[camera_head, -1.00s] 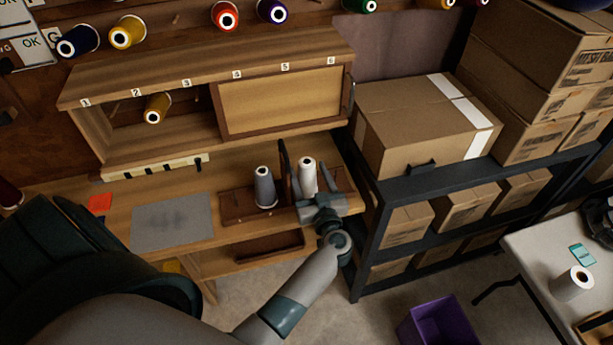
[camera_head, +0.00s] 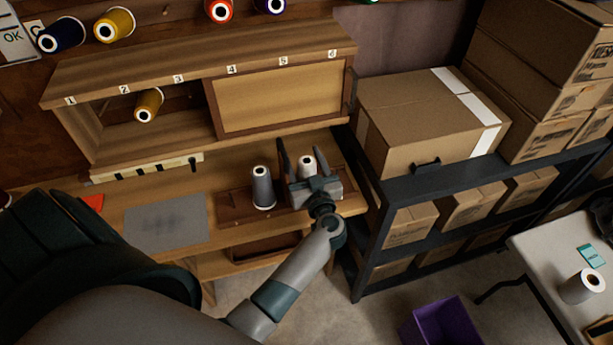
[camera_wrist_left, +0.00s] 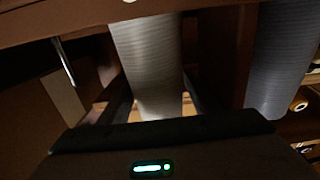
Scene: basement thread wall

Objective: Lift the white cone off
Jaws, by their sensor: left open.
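The white cone (camera_head: 306,164) stands upright on the brown stand (camera_head: 235,204) on the wooden bench, and the gripper hides its lower part. My left gripper (camera_head: 303,168) is open, with one finger on each side of the white cone. In the left wrist view the white cone (camera_wrist_left: 148,62) shows as a ribbed pale column between the dark fingers; I cannot tell whether they touch it. A grey cone (camera_head: 262,187) stands just left of the gripper; it also shows in the left wrist view (camera_wrist_left: 283,65). My right gripper is not in view.
A numbered wooden cabinet (camera_head: 210,62) overhangs the bench behind. A grey mat (camera_head: 166,222) lies left of the stand. A black shelf (camera_head: 420,182) with cardboard boxes (camera_head: 425,110) is close on the right. A purple bin (camera_head: 442,324) stands on the floor.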

